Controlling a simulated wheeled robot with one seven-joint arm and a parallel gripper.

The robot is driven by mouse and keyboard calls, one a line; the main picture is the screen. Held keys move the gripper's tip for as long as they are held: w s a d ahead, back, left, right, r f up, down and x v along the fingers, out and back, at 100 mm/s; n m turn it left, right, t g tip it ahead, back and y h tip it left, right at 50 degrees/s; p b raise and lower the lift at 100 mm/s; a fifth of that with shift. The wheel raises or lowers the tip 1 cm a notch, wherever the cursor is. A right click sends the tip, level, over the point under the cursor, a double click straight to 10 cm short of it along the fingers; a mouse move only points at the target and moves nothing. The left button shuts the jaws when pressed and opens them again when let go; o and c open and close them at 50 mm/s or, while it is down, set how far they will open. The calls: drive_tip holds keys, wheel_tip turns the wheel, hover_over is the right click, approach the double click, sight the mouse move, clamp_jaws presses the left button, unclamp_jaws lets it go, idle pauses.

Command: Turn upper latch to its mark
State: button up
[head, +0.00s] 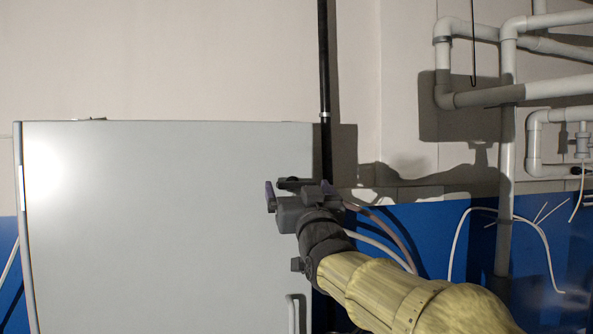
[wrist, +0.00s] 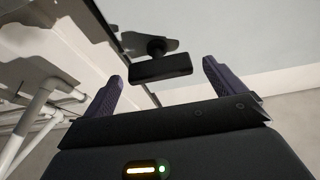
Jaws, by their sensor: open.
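The upper latch (wrist: 160,68) is a black bar on a short round stem. In the wrist view it stands on the pale cabinet door near the door's edge, between my gripper's two purple fingers and slightly ahead of them. My gripper (wrist: 158,84) is open, with a gap on each side of the bar and no visible contact. In the head view my gripper (head: 298,189) is at the upper right edge of the grey cabinet (head: 160,230), and it largely hides the latch. I cannot make out the latch's mark in either view.
A black vertical pipe (head: 324,70) rises behind the cabinet's right edge. White pipes (head: 508,150) and loose cables stand at the right by the blue wall. A handle (head: 291,314) is lower on the door. The door's face left of my gripper is clear.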

sight(298, 187)
drive_tip(key=shift+p+x, duration=0.65)
drive_tip(key=shift+x, duration=0.85)
drive_tip(key=shift+c, duration=0.2)
drive_tip(key=c, duration=0.9)
drive_tip(key=shift+c, duration=0.2)
